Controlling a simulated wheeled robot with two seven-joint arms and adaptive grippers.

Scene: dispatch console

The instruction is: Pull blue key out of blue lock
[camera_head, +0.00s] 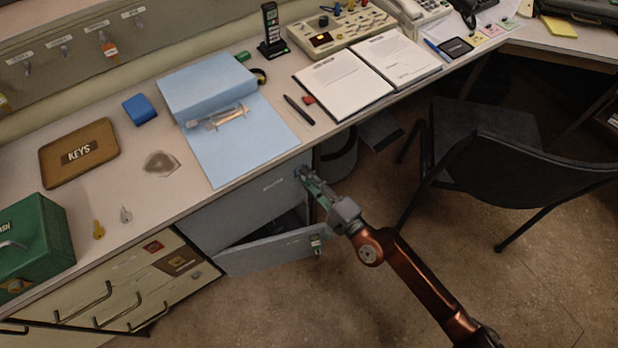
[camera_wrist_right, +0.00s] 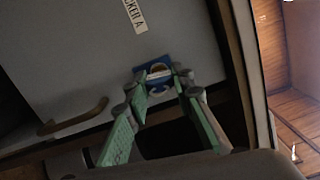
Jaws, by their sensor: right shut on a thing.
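The blue lock (camera_wrist_right: 140,73) is a blue plate on the grey locker door in the right wrist view. A small key (camera_wrist_right: 158,69) with a rounded, pale head stands at the lock; its true colour and how deep it sits are hard to tell. My right gripper (camera_wrist_right: 160,80) is at the lock with its green-padded fingers shut on the key. In the head view my right gripper (camera_head: 308,180) is at the right end of the upper locker front, below the desk edge, and it hides the key and lock. My left gripper is not in view.
The upper locker door (camera_head: 240,207) looks closed. A lower door (camera_head: 268,252) stands open beneath it. A locker handle (camera_wrist_right: 75,121) shows in the wrist view. A black chair (camera_head: 530,170) stands to the right, with open floor in front.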

